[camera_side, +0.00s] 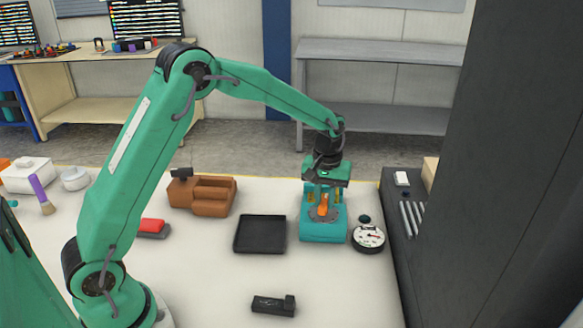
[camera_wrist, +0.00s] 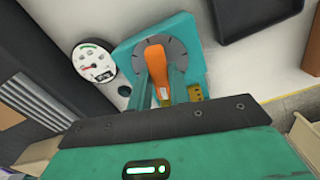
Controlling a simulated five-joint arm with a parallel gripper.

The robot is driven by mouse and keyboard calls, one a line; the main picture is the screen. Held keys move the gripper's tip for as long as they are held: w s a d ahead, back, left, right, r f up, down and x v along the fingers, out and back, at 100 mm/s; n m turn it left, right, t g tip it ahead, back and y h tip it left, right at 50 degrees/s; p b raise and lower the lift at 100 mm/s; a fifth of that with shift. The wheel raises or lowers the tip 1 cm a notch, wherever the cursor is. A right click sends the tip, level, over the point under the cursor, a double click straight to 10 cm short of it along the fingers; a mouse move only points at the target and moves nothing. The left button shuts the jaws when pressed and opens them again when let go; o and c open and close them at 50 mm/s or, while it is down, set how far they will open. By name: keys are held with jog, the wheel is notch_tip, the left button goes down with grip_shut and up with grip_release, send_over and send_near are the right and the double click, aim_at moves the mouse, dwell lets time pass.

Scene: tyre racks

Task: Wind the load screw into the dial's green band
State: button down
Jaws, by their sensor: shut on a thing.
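The load screw's orange handle (camera_side: 323,211) stands on a teal block (camera_side: 322,232) at the right of the table. In the wrist view the orange handle (camera_wrist: 156,62) lies across a grey marked disc (camera_wrist: 178,52) on the block. My gripper (camera_wrist: 160,82) is shut on the handle from above, one finger on each side; the gripper (camera_side: 323,198) also shows in the side view. The round white dial (camera_side: 368,237) sits right of the block. In the wrist view the dial (camera_wrist: 96,64) shows a green band and a red mark; the needle's exact reading is too small to tell.
An empty black tray (camera_side: 259,248) lies left of the block. A brown holder (camera_side: 203,197), a red-topped item (camera_side: 153,226) and a small black device (camera_side: 274,306) are farther left and in front. A dark rack with grey rods (camera_side: 411,218) and a tall dark panel (camera_side: 510,160) bound the right.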

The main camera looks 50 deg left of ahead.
aim_at(324, 201)
jog(key=shift+m, duration=1.6)
jog(key=c, duration=1.3)
grip_release()
jog(key=shift+r, duration=3.95)
